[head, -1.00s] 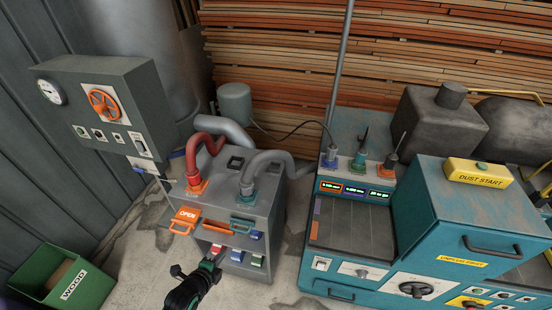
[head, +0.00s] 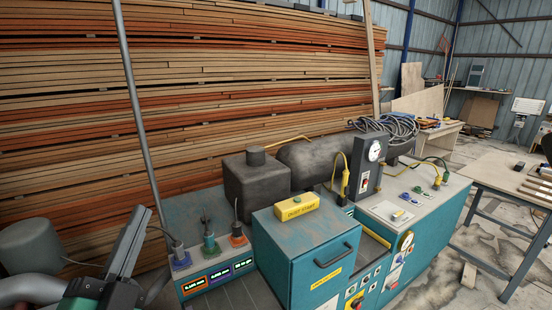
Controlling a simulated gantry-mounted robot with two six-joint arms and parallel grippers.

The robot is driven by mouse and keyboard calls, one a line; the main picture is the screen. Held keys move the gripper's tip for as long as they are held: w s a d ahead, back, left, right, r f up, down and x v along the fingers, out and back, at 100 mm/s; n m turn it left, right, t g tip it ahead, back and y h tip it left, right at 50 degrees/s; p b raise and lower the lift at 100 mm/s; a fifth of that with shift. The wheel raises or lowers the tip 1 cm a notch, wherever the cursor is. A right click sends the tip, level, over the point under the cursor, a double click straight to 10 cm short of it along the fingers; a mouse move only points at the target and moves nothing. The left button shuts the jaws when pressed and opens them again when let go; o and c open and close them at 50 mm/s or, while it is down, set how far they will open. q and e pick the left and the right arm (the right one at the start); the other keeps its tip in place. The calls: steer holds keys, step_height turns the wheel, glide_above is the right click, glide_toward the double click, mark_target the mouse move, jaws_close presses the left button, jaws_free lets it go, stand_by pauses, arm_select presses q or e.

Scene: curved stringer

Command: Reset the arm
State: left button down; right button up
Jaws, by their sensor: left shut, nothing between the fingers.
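My left gripper (head: 128,245) is in the lower left of the head view. It is raised, with its dark fingers shut and nothing between them. It shows in front of a grey rounded tank and pipe, left of the teal machine (head: 320,245). My right gripper is not in view.
The teal machine carries a yellow DUST START box (head: 297,207) and several coloured plugs, such as the green one (head: 209,243). A grey pole (head: 138,100) rises behind my gripper. Stacked planks (head: 230,90) fill the back. A workbench (head: 505,180) stands right, past some open floor.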

arm_select(q)
steer(key=s+d+r+n+t+h+p, duration=0.1)
steer(key=s+d+r+n+t+h, duration=0.15)
steer(key=s+r+n, duration=0.5)
steer(key=s+d+r+n+t+h+p, duration=0.1)
steer(key=s+d+r+n+t+h, duration=0.2)
steer(key=r, duration=0.7)
step_height(320, 180, up, 21)
steer(key=s+g+y+p, duration=0.1)
steer(key=p, duration=1.9)
steer(key=shift+p, duration=0.35)
